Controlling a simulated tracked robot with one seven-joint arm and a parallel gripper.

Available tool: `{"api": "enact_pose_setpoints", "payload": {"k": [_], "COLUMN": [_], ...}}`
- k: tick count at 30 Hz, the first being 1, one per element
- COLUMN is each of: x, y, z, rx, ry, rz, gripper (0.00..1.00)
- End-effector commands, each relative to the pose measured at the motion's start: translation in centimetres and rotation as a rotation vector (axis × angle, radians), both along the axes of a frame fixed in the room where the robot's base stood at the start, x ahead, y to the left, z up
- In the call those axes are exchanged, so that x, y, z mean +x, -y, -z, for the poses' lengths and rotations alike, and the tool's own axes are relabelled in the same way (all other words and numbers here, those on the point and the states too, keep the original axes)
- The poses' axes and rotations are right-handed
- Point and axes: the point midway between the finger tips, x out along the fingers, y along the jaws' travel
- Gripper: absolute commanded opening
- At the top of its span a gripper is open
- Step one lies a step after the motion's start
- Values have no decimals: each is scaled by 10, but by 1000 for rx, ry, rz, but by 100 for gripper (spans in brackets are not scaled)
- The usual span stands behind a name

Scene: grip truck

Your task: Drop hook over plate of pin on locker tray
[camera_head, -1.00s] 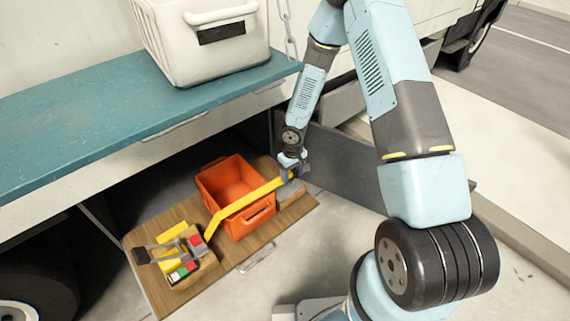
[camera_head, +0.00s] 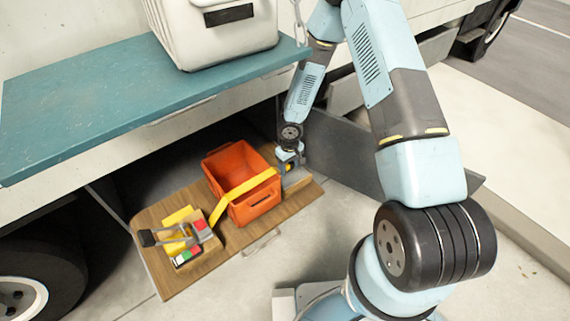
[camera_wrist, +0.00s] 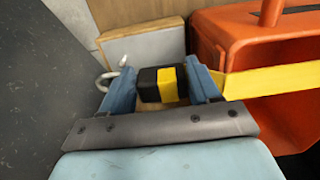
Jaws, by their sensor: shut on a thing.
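My gripper (camera_head: 289,168) (camera_wrist: 162,88) is shut on the black-and-yellow end piece (camera_wrist: 165,85) of a yellow strap. A silver curved hook (camera_wrist: 123,78) sticks out to the left of the left finger in the wrist view. The yellow strap (camera_head: 245,188) runs from my gripper across the orange crate to the tray's left part; it also shows in the wrist view (camera_wrist: 275,80). The wooden locker tray (camera_head: 232,236) is pulled out under the blue-green shelf. A grey plate (camera_wrist: 145,52) lies on it just beyond the hook and under my gripper. I cannot make out a separate pin.
The orange crate (camera_head: 231,164) stands on the tray, close beside my gripper. Yellow and grey gear in a small box (camera_head: 188,240) lies at the tray's left. A blue-green shelf (camera_head: 120,100) with a white crate (camera_head: 218,45) is above. A dark panel (camera_head: 345,165) stands on the right.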

Motion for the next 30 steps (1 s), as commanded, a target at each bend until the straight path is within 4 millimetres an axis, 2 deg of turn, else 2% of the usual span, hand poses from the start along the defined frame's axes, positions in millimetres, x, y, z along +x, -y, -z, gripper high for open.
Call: {"api": "enact_pose_setpoints", "payload": {"k": [30], "x": [-1], "y": [-1], "z": [55], "rx": [0], "ry": [-1], "rz": [-3], "gripper": [28]}}
